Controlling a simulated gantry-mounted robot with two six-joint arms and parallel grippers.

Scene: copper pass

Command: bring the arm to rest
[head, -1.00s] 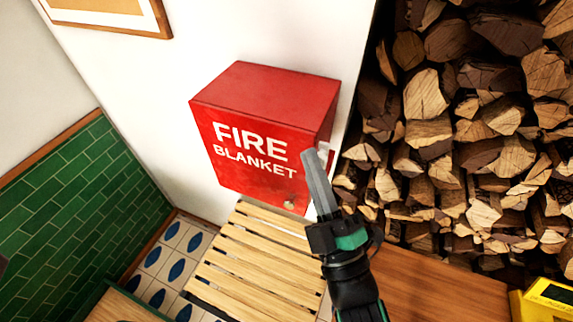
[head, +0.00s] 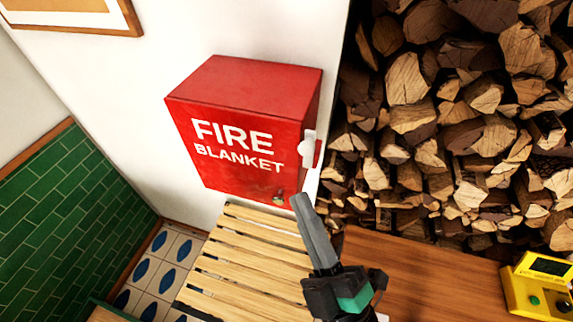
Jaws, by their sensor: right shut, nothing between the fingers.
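My right gripper (head: 300,200) is in the lower middle of the head view, its fingers together and pointing up. Nothing shows between them. The fingertips appear just below the lower right corner of a red fire blanket box (head: 240,145) on the white wall. I cannot tell how far apart in depth they are. The box's front looks shut. A white handle (head: 308,149) is at its right edge and a small brass-coloured knob (head: 279,197) is near its bottom. My left gripper is not in view.
A slatted wooden surface (head: 245,263) lies below the box. A brown wooden top (head: 430,275) is at the right, with a yellow device (head: 540,285) at its far right. Stacked firewood (head: 450,110) fills the upper right. Green tiles (head: 65,215) cover the wall at the left.

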